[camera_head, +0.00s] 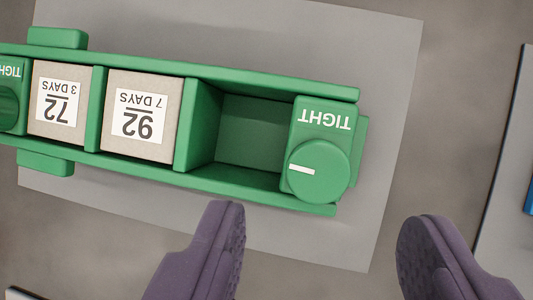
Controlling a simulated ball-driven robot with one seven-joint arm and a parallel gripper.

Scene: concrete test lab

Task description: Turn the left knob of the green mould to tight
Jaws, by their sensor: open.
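The green mould (228,182) lies across the upper left of the view, its lettering upside down. At its right end is a round green knob (322,176) with a white pointer line pointing left. The word TIGHT is printed on the block just above this knob. Another green knob (8,108) is partly cut off at the left edge, and its pointer is not visible. Since the lettering is inverted, the knob at the picture's right is on the mould's left as read. My gripper (327,232) is open and empty, its purple fingers below the right-end knob, apart from it in the picture.
The mould lies on a grey sheet (330,50). Another sheet with a blue object (529,195) is at the right edge.

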